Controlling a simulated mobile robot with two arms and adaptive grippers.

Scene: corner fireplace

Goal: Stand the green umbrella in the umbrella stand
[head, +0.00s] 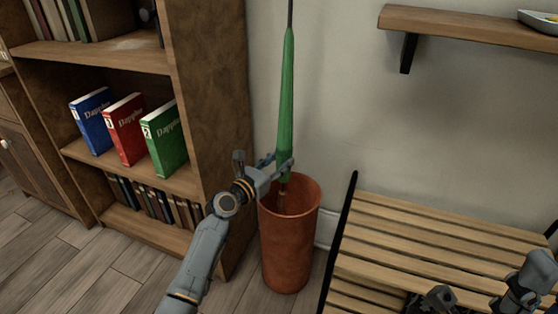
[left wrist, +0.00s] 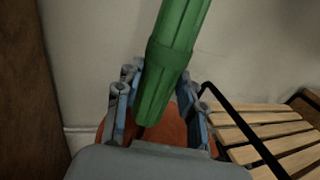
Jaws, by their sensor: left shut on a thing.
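The green umbrella (head: 287,95) is upright and furled in the head view, with a thin dark shaft at its upper end. My left gripper (head: 284,166) is shut on it near its lower end. The umbrella also shows between the fingers in the left wrist view (left wrist: 172,60). The umbrella stand (head: 287,245) is a tall reddish-brown cylinder on the floor. The umbrella's lower end shows at the stand's mouth; how deep it reaches is hard to tell. My right gripper (head: 436,298) is at the lower right, over the slatted bench, its fingers unclear.
A wooden bookshelf (head: 212,100) with books stands left of the stand. A slatted wooden bench (head: 430,245) with a black frame stands to the right. A wall shelf (head: 460,26) holding a bowl (head: 540,20) is at the upper right. Plank floor is free at the front left.

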